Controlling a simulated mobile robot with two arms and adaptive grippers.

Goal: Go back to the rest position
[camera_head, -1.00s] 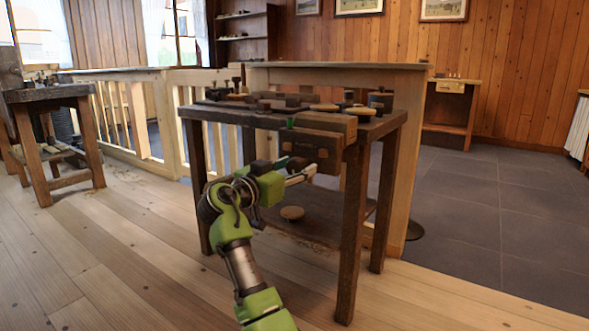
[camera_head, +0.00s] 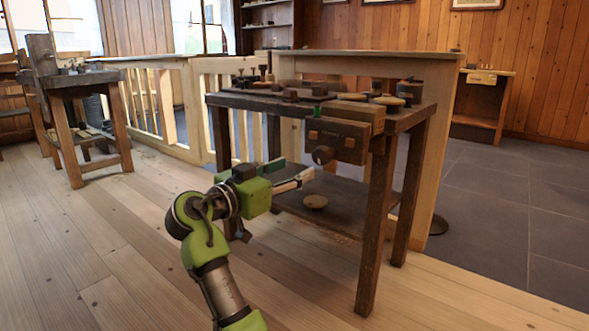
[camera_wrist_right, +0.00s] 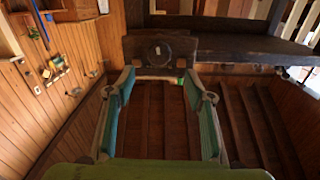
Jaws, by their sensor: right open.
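My right gripper (camera_head: 290,172) is open and empty in the head view, beside the front of the dark wooden workbench and below its top. In the right wrist view its two fingers (camera_wrist_right: 158,95) stand wide apart with nothing between them. The workbench (camera_head: 392,206) carries a wooden vise (camera_head: 340,142) at its front edge, apart from my gripper. The vise's round dark knob (camera_head: 322,155) faces forward. My left gripper does not show in either view.
Several turned wooden pieces lie on the benchtop, such as a round disc (camera_head: 389,101). Another round piece (camera_head: 315,201) lies on the lower shelf. A second bench (camera_head: 100,77) stands at the left. A slatted wooden railing (camera_head: 168,105) runs behind. The plank floor in front is clear.

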